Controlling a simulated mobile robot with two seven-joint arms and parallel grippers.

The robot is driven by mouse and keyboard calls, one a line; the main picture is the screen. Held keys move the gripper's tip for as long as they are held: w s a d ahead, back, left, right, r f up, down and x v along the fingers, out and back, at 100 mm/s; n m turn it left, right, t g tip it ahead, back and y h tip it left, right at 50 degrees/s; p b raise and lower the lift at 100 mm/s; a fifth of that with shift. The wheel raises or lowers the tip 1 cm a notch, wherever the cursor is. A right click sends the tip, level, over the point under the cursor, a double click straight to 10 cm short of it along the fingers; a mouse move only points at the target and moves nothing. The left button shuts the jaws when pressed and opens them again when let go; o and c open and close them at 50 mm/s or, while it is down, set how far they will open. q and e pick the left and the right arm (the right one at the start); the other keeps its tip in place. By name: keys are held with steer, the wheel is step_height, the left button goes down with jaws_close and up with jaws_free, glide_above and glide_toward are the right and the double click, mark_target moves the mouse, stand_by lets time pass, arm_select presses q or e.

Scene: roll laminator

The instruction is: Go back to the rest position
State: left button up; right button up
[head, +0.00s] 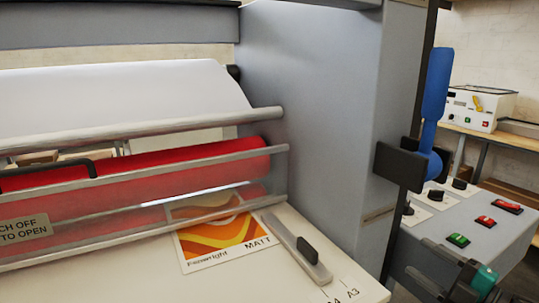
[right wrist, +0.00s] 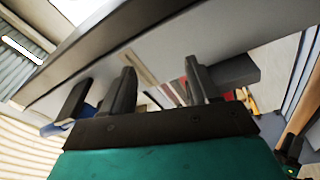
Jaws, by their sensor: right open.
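My right gripper (head: 428,272) is at the lower right of the head view, in front of the control panel's near side. Its dark fingers and teal body show there. In the right wrist view the two fingers of my right gripper (right wrist: 163,82) stand apart with nothing between them. My left gripper is not in view. The roll laminator's grey side housing (head: 305,90) fills the middle of the head view. A blue lever (head: 437,85) stands upright on its right side.
The control panel (head: 470,228) has green and red switches and black knobs. A red roller (head: 200,155) lies behind a clear guard. A printed sheet (head: 222,238) lies on the feed table (head: 290,280) beside a guide (head: 298,250). A white device (head: 480,108) stands on a bench behind.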

steer(key=s+a+f+m+g+h, duration=0.2)
steer(key=s+a+f+m, duration=0.6)
steer(key=f, duration=0.4)
steer(key=s+a+f+m+g+h, duration=0.3)
steer(key=s+a+f+m+h, duration=0.2)
steer(key=s+a+f+m, duration=0.3)
step_height(320, 180, down, 4)
steer(key=shift+s+a+f+m+g, duration=0.2)
steer(key=shift+a+m+g, duration=0.15)
steer(key=shift+m, duration=0.55)
